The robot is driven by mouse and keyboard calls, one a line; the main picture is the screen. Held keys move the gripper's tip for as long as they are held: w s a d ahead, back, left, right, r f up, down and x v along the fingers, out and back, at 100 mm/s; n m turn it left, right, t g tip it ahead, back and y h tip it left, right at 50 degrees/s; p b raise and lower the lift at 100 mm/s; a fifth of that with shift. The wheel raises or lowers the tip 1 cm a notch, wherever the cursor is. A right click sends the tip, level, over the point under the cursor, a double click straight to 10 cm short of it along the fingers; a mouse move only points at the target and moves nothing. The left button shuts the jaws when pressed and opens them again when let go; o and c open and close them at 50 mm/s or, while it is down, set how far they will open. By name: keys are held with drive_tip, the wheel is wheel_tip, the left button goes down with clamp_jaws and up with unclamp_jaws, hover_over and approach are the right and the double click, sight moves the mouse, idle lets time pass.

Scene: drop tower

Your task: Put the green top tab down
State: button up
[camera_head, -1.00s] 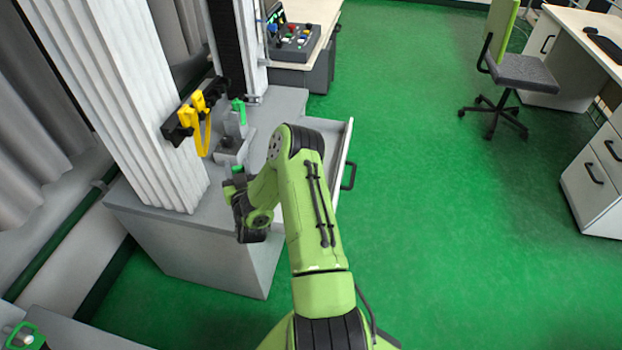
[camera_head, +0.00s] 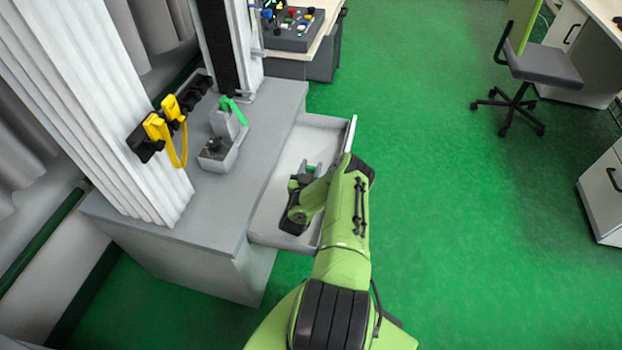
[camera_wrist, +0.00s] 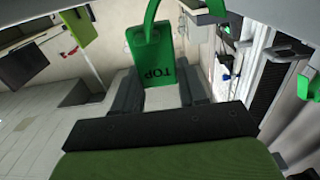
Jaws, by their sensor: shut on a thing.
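The green top tab (camera_wrist: 150,58) fills the upper middle of the wrist view. It is a flat green piece marked "TOP" with a curved green loop at its upper end. My gripper (camera_wrist: 160,98) is shut on its lower part, between two dark fingers. In the head view, my gripper (camera_head: 306,178) is over or inside the open drawer (camera_head: 270,222), with a small bit of the green tab (camera_head: 312,168) showing beside it. I cannot tell whether the tab touches the drawer floor.
A grey device with a green lever (camera_head: 233,108) stands on the grey bench (camera_head: 225,205) left of the drawer. A control box (camera_head: 294,30) stands behind. Green floor lies open to the right.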

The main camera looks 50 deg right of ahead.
wheel_tip(320, 180, down, 5)
drive_tip(key=shift+d+f+b, duration=0.1)
drive_tip(key=shift+b, duration=0.8)
drive_tip(key=shift+f+b, duration=0.35)
drive_tip(key=shift+f, duration=0.25)
drive_tip(key=o, duration=1)
drive_tip(key=shift+r, duration=0.35)
drive_tip(key=p+v, duration=0.1)
drive_tip(key=v, duration=0.1)
drive_tip(key=p+v, duration=0.2)
drive_tip(key=v, duration=0.1)
drive_tip(key=p+v, duration=0.2)
drive_tip(key=shift+s+a+r, duration=0.1)
drive_tip(key=shift+a+r, duration=0.2)
